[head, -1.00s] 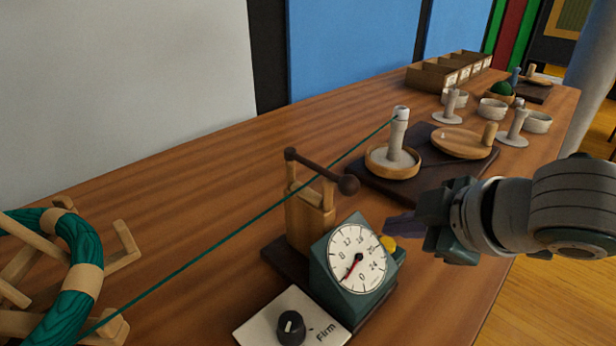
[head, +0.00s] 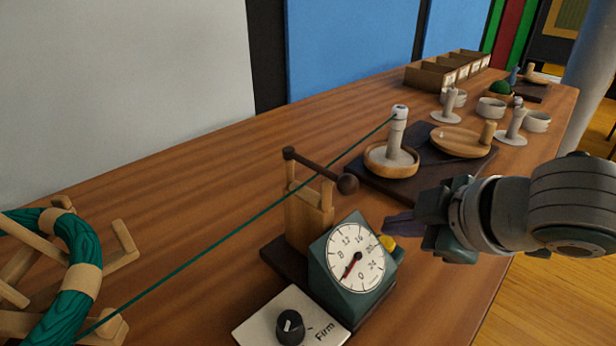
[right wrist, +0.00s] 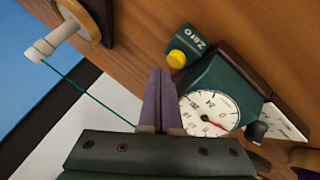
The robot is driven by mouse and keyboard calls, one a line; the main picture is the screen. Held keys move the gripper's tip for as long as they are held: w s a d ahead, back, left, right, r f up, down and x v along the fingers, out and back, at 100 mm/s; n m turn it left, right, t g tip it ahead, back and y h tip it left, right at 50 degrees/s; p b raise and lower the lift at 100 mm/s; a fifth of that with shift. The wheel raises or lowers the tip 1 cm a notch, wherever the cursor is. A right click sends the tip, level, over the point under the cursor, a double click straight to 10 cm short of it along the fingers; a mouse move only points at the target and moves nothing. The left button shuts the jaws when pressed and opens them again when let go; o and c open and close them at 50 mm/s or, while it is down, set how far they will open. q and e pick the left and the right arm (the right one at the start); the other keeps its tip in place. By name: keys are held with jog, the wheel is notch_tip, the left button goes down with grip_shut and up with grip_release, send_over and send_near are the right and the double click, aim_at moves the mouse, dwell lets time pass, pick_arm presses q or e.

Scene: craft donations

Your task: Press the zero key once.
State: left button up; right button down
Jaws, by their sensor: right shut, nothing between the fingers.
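The zero key is a yellow round button (head: 388,242) at the right side of the green dial counter (head: 345,285). In the right wrist view the yellow button (right wrist: 176,59) sits on a small green block marked "Zero" (right wrist: 197,43). My right gripper (head: 388,224) is shut and empty, its dark purple fingers beside and slightly above the button in the head view. In the right wrist view its fingertips (right wrist: 160,73) lie just left of the button. Contact is not visible. The white dial's red needle (head: 351,268) points between 0 and 8. My left gripper is out of view.
A white plate with a black "Firm" knob (head: 290,326) lies in front of the counter. A wooden crank stand (head: 308,214) is behind it. A green thread (head: 240,222) runs from the green skein (head: 82,255) to a white spool post (head: 398,135).

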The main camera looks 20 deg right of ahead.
jog(key=shift+f, duration=0.1)
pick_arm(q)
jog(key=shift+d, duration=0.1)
pick_arm(e)
jog(key=shift+f, duration=0.35)
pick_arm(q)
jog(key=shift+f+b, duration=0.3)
pick_arm(e)
jog(key=shift+f, duration=0.45)
pick_arm(q)
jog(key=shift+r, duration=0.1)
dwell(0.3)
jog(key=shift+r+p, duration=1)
jog(key=shift+p, duration=0.1)
pick_arm(e)
jog(key=shift+r, duration=0.85)
pick_arm(q)
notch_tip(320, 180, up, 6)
jog(key=p, duration=0.5)
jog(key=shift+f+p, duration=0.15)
jog(key=shift+p, duration=0.15)
pick_arm(e)
notch_tip(320, 180, up, 5)
